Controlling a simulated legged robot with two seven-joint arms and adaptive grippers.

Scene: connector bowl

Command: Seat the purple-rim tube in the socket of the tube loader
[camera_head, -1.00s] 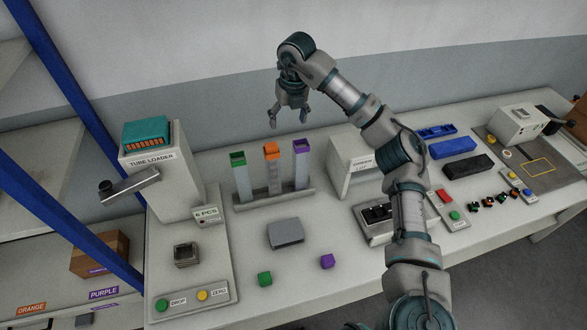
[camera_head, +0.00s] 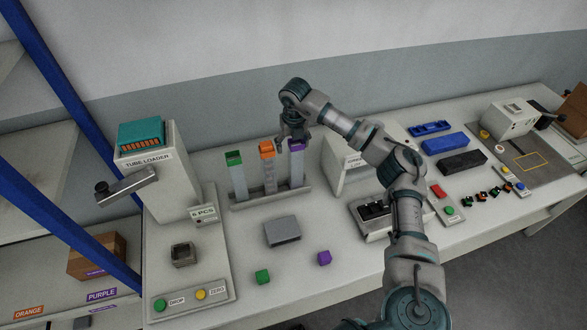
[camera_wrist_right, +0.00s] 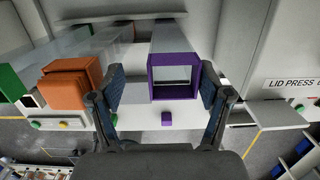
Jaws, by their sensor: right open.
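The purple-rim tube (camera_head: 297,170) stands upright in the rack at the right end of the row. In the right wrist view its square purple rim (camera_wrist_right: 152,78) lies between the fingers, nearer the right one. My right gripper (camera_head: 291,142) is open just above and around the rim; I cannot tell whether a finger touches it. The tube loader (camera_head: 166,185) stands at the left with a teal block on top. A small dark square socket (camera_head: 183,254) sits on its base plate. My left gripper is out of view.
The orange-rim tube (camera_head: 268,171) stands close beside the purple one, with the green-rim tube (camera_head: 238,176) further left. A grey block (camera_head: 282,231), green cube (camera_head: 262,276) and purple cube (camera_head: 324,258) lie in front. The lid press (camera_wrist_right: 290,110) is close at right.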

